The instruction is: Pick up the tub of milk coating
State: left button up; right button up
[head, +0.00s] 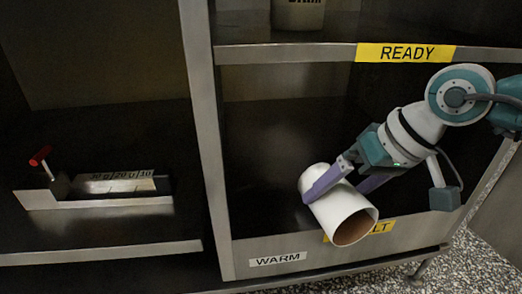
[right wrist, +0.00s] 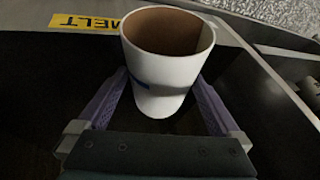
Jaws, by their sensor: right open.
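A white round tub (head: 335,205) with a brown inside lies tipped over in the bay marked MELT, its open mouth facing the front edge. It also shows in the right wrist view (right wrist: 163,75), with a small dark blue mark on its side. My right gripper (head: 337,188) is open, with its purple fingers on either side of the tub. In the right wrist view the tub stands between the fingertips (right wrist: 161,90), with gaps showing beside it nearer the palm. Whether a fingertip touches it I cannot tell. My left gripper is out of view.
The tub's mouth partly covers the yellow MELT label (head: 383,226) on the shelf's front edge. A shelf marked READY (head: 405,53) runs above and bears another container (head: 298,14). An upright post (head: 205,120) divides off the left bay, which holds a red-handled metal device (head: 100,190).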

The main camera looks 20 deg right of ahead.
dwell(0.3)
grip_shut()
dwell(0.7)
